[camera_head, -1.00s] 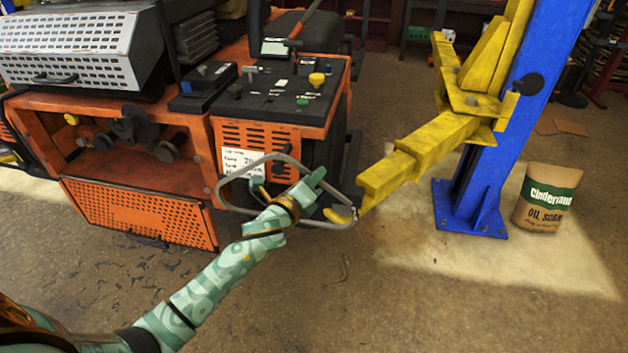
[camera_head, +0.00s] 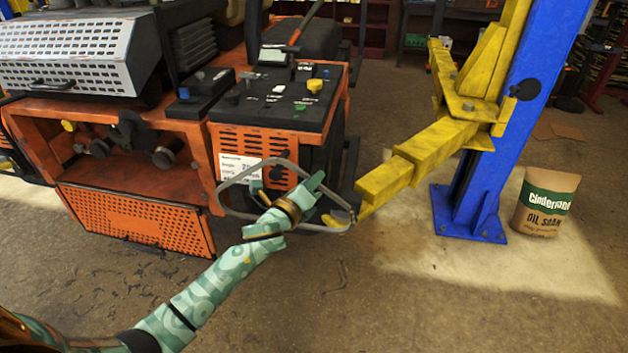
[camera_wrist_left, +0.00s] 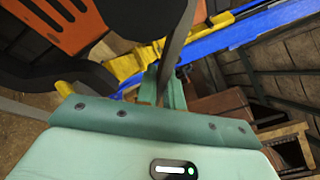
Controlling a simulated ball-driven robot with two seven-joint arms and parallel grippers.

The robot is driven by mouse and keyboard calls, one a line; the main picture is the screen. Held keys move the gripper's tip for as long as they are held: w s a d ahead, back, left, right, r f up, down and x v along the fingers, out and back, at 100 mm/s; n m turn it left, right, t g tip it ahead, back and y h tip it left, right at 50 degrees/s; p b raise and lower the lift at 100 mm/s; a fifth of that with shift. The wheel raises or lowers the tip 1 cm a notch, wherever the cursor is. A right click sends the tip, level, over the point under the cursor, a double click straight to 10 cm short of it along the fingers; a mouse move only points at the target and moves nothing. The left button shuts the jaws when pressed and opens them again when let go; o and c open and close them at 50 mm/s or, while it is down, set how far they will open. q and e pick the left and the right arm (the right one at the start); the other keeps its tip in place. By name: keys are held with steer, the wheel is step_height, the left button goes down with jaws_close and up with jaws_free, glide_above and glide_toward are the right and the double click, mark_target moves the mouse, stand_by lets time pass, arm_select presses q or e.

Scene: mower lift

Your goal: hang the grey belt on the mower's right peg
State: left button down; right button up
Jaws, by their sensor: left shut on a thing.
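The grey belt (camera_head: 243,176) is a thin, stiff-looking loop. In the head view it hangs in the air in front of the right part of the orange mower (camera_head: 135,220). My left gripper (camera_head: 306,192) is shut on the belt at its right side. In the left wrist view the belt (camera_wrist_left: 176,45) is a dark grey strip running up from between the green fingers (camera_wrist_left: 164,88). Dark round pegs stick out of the mower's open front bay; the right peg (camera_head: 166,157) is left of the belt and apart from it. My right gripper is out of view.
A yellow lift arm (camera_head: 418,160) on a blue post (camera_head: 510,110) reaches close to the belt's right end; I cannot tell if they touch. A paper sack (camera_head: 545,203) stands right of the post.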

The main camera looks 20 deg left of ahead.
arm_select(q)
steer(key=shift+f, duration=0.25)
steer(key=c, duration=1.5)
jaws_free()
steer(key=shift+o, duration=0.2)
steer(key=shift+s, duration=0.1)
steer(key=s+a+p, duration=0.1)
steer(key=s, duration=1.5)
steer(key=shift+a+p, duration=0.2)
steer(key=shift+p, duration=0.1)
